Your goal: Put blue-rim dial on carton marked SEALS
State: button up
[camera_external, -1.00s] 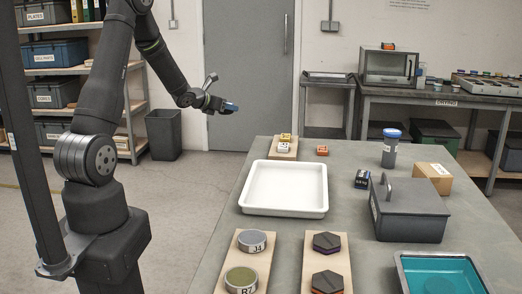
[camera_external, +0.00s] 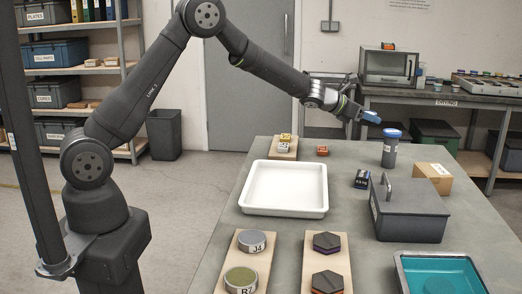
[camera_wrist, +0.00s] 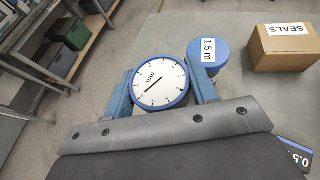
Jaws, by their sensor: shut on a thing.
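The blue-rim dial (camera_wrist: 161,83) has a white face with a black needle and marks. In the wrist view it sits between the blue fingers of my gripper (camera_wrist: 163,95), which is shut on it. In the external view my gripper (camera_external: 368,117) is raised above the far part of the table, left of the blue-lidded jar. The dial itself is hard to make out there. The carton marked SEALS (camera_wrist: 287,47) is a closed brown box at the upper right of the wrist view. It stands on the table at the right in the external view (camera_external: 433,178), apart from my gripper.
A blue-lidded jar (camera_external: 391,148) stands between my gripper and the carton; its lid (camera_wrist: 208,53) reads 1.5 m. A dark lidded box (camera_external: 409,213) with a handle is in front of the carton. A white tray (camera_external: 285,211) lies to the left.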

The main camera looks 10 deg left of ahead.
jog(key=s+d+r+m+g, duration=0.1)
jog(key=s+d, duration=0.9)
jog(key=s, duration=0.1)
jog(key=g, duration=0.1)
send_over(424, 169)
jog(key=shift+w+a+f+m+h, duration=0.15)
jog(key=shift+w+f, duration=0.1)
jog(key=shift+f, duration=0.2)
jog(key=shift+w+a+f+m+h, duration=0.1)
jog(key=shift+w+f+m+h, duration=0.1)
jog(key=shift+f, duration=0.25)
jog(key=shift+s+d+f, duration=0.3)
jog(key=shift+s+f, duration=0.05)
jog(key=shift+f, duration=2.45)
jog(key=shift+f, duration=0.15)
jog(key=o, duration=1)
